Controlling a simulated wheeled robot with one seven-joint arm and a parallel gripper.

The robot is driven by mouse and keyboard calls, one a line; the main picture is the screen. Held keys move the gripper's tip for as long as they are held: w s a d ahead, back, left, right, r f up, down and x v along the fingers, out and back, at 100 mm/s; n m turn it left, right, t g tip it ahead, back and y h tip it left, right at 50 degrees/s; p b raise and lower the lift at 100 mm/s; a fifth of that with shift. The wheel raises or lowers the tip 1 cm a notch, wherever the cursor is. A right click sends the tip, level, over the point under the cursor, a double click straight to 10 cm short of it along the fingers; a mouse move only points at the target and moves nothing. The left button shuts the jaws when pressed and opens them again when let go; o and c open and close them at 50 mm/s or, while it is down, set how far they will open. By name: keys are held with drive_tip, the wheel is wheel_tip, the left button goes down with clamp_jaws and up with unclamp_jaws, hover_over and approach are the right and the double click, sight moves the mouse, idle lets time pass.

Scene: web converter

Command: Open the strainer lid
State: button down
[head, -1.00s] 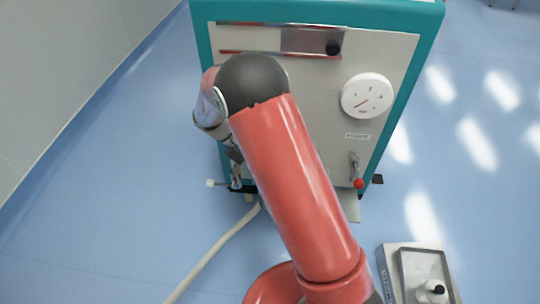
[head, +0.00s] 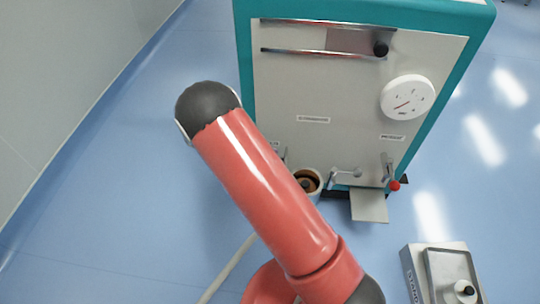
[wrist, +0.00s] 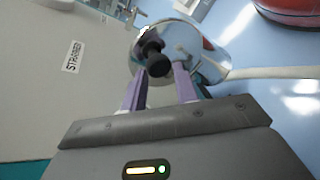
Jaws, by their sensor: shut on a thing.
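In the wrist view, a black knob (wrist: 157,63) on a short stem stands out from a shiny round metal piece (wrist: 208,58), which looks like the strainer lid or body. My gripper (wrist: 159,75) has its two purple fingers on either side of the knob and is shut on it. The STRAINER label (wrist: 73,57) is on the pale panel to the left. In the head view, a round pot with a brown inside (head: 307,181) shows low on the machine front, partly behind my arm. My gripper is hidden there behind my red arm.
The teal machine (head: 455,75) has a dial (head: 407,97), a red-tipped lever (head: 394,185) and a plate (head: 369,206) low in front. A pale hose (head: 228,272) runs along the floor. Floor at left is clear.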

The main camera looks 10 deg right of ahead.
drive_tip(key=shift+s+a+f, duration=0.1)
drive_tip(key=shift+a+f, duration=0.25)
drive_tip(key=shift+f, duration=0.2)
drive_tip(key=shift+s+a+f, duration=0.1)
drive_tip(key=shift+a+f, duration=0.2)
drive_tip(key=shift+f, duration=0.25)
drive_tip(key=c, duration=1.1)
unclamp_jaws()
drive_tip(key=shift+f, duration=0.1)
drive_tip(key=shift+d, duration=0.1)
drive_tip(key=shift+w+r, duration=0.15)
drive_tip(key=shift+r, duration=0.15)
drive_tip(key=v, duration=0.7)
drive_tip(key=shift+w+a, duration=0.15)
drive_tip(key=shift+a, duration=0.2)
drive_tip(key=shift+r, duration=0.2)
